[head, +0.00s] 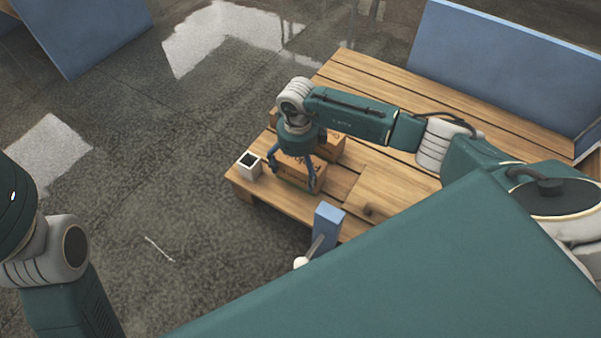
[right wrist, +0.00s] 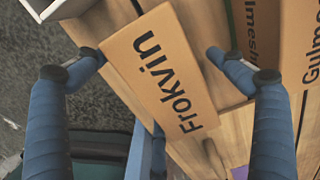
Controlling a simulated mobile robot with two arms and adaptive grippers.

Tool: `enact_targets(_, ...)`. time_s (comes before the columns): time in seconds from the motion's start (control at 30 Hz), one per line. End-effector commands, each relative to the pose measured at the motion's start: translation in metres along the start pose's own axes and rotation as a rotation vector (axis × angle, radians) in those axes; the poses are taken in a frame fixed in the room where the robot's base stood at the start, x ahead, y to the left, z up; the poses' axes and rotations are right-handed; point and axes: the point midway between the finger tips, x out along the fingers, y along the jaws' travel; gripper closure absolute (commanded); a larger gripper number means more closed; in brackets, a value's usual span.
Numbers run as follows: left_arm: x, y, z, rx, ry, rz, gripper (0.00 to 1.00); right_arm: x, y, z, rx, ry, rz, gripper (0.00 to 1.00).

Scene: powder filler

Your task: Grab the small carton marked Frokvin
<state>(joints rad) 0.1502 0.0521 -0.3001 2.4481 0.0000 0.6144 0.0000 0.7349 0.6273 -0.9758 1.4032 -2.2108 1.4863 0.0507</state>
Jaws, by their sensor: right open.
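The small brown Frokvin carton (right wrist: 160,75) lies on the wooden slatted table (head: 355,70), its dark lettering facing the right wrist camera. My right gripper (right wrist: 150,65) is open, with one blue finger on each side of the carton and visible gaps between fingers and carton. In the head view the right gripper (head: 293,182) points down over the carton (head: 296,173), which is partly hidden behind the fingers. My left arm shows at the left edge of the head view, but its gripper is out of the picture.
Other brown cartons stand close by, one marked Gulmesin (right wrist: 300,45). A white box with a dark top (head: 249,165) stands at the table's corner. A blue block with a lever (head: 327,222) is near the front edge. Blue panel (head: 510,60) behind.

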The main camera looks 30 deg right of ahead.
Motion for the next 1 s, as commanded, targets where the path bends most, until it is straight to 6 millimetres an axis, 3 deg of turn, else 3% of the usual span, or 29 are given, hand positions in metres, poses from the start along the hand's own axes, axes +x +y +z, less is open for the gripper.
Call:
enact_targets(0.03,-0.003,0.002,-0.005,0.003,0.023,0.007,0.54,0.014,0.001,-0.001,0.000,0.000,0.001,0.06)
enact_targets(0.2,0.006,0.005,-0.011,0.008,0.059,0.023,0.54,0.032,0.001,-0.001,0.000,0.000,0.001,0.06)
enact_targets(0.5,0.010,0.005,-0.012,0.009,0.063,0.025,0.54,0.032,0.001,-0.001,-0.001,-0.001,0.000,0.08)
enact_targets(0.8,0.009,0.005,-0.012,0.009,0.063,0.025,0.54,0.032,0.001,-0.001,-0.001,0.000,0.000,0.68)
enact_targets(0.83,0.010,0.005,-0.012,0.009,0.063,0.025,0.54,0.031,0.001,0.000,-0.001,-0.002,0.000,0.72)
enact_targets(1.0,0.009,0.005,-0.012,0.008,0.062,0.025,0.54,0.031,0.001,0.000,-0.001,-0.002,0.000,0.72)
